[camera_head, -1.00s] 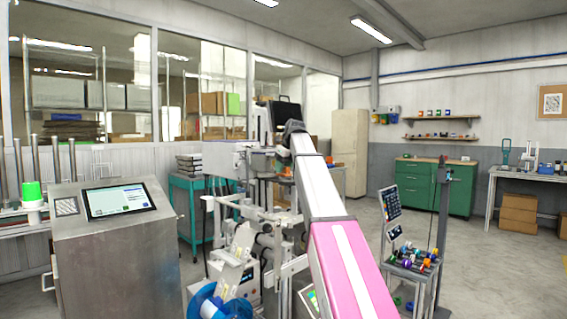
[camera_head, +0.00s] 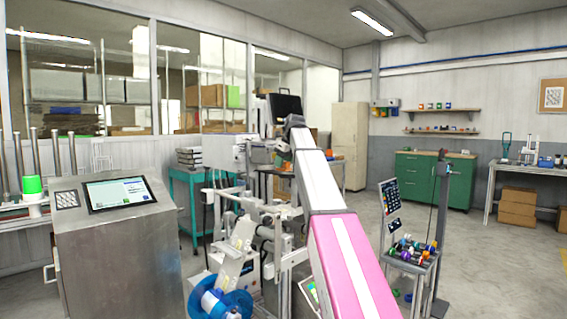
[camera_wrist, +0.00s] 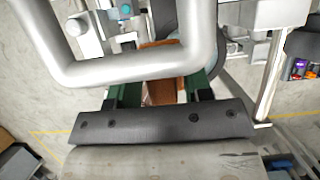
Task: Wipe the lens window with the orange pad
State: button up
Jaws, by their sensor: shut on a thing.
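My gripper (camera_wrist: 160,93) shows in the wrist view with two dark green fingers. It is shut on an orange-brown block, taken to be the orange pad (camera_wrist: 163,60), which is partly covered by a bent grey metal tube. In the head view my pink and white arm reaches toward the machine frame in the middle, and its links hide the gripper and the pad. I cannot pick out the lens window in either view.
The bent metal tube (camera_wrist: 130,70) crosses close in front of my fingers. The metal machine frame (camera_head: 291,256) with a blue reel (camera_head: 237,302) stands below my arm. A steel console (camera_head: 115,250) is at left, a small parts stand (camera_head: 413,262) at right.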

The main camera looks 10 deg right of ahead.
aim_at(286, 173)
jog(key=shift+f, duration=0.75)
jog(key=shift+w+d, duration=0.6)
jog(key=shift+d, duration=0.25)
jog(key=shift+w+d, duration=0.65)
jog(key=shift+d, duration=0.2)
jog(key=shift+w+d, duration=0.6)
jog(key=shift+d, duration=0.25)
jog(key=shift+s+a+f, duration=0.2)
jog(key=shift+s+a, duration=0.9)
jog(key=shift+a, duration=0.3)
jog(key=shift+s+a+r, duration=0.1)
jog(key=shift+s+a, duration=0.3)
jog(key=shift+a, duration=0.2)
jog(key=shift+s+a, duration=0.4)
jog(key=shift+a, duration=0.2)
jog(key=shift+r, duration=3.1)
